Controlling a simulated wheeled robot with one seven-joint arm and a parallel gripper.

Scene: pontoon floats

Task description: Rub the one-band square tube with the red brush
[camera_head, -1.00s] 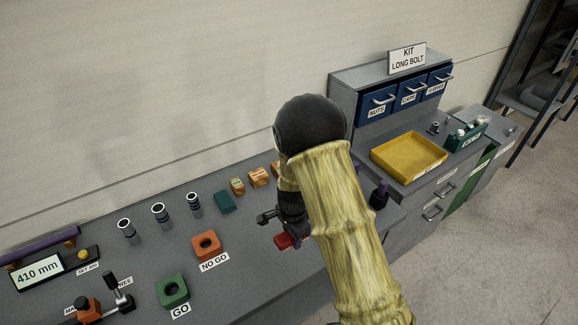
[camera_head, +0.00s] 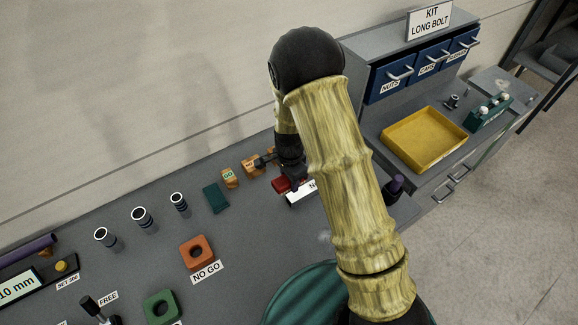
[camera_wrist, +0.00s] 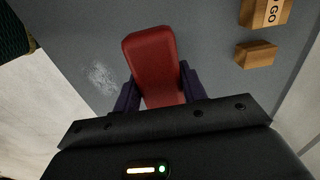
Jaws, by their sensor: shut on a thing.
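My gripper (camera_head: 288,180) is shut on the red brush (camera_wrist: 150,62), with a dark purple finger on each side of it in the wrist view. The red brush (camera_head: 280,185) also shows in the head view, beside the wooden blocks and above the bench. Three dark, banded tubes stand upright at the left of the head view: a near one (camera_head: 107,239), a middle one (camera_head: 145,220) and a far one (camera_head: 180,205). Their band counts and cross-sections are too small to tell. My gripper is apart from them, to their right.
Wooden blocks (camera_head: 230,178) and a dark green block (camera_head: 215,198) stand between the tubes and my gripper. An orange NO GO block (camera_head: 197,252) and a green block (camera_head: 162,307) lie in front. A yellow tray (camera_head: 424,138) is at the right. A pale smudge (camera_wrist: 102,78) marks the bench.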

